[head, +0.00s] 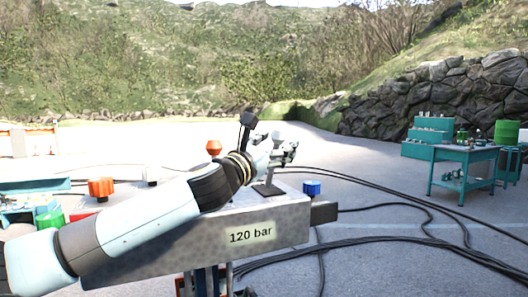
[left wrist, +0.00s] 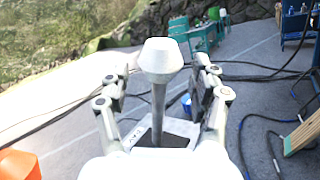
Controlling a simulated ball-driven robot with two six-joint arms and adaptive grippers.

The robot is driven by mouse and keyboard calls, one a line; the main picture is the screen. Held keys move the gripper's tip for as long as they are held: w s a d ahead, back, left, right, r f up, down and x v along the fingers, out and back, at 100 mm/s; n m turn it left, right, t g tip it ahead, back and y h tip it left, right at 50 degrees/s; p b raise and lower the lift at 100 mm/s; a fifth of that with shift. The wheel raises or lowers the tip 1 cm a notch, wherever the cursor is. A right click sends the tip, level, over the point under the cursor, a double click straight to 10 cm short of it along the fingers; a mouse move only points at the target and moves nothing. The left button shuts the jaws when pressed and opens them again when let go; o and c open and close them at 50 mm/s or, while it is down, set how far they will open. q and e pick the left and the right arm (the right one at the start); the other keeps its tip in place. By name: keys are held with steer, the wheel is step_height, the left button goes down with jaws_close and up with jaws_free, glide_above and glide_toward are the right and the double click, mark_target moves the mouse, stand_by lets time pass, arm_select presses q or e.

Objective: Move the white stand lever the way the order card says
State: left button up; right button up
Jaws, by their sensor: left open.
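A lever with a whitish knob (left wrist: 161,57) on a grey shaft rises from a dark base plate in the left wrist view. A white label with small, unreadable marks lies on its base. My left gripper (left wrist: 163,92) is open, with one finger on each side of the shaft; I cannot tell whether either touches it. In the head view my left gripper (head: 287,148) is over the bench's right part and covers most of the lever; its dark base (head: 268,189) shows below. I cannot make out an order card. My right gripper is not in view.
The bench front (head: 200,255) carries a "120 bar" label (head: 250,235). An orange knob (head: 214,147), a red-orange knob (head: 101,188) and a blue knob (head: 312,188) stand around. Black cables (head: 400,205) cross the ground at right, near a teal table (head: 465,155).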

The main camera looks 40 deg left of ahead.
arm_select(q)
steer(key=v, duration=1.1)
steer(key=shift+f, duration=0.1)
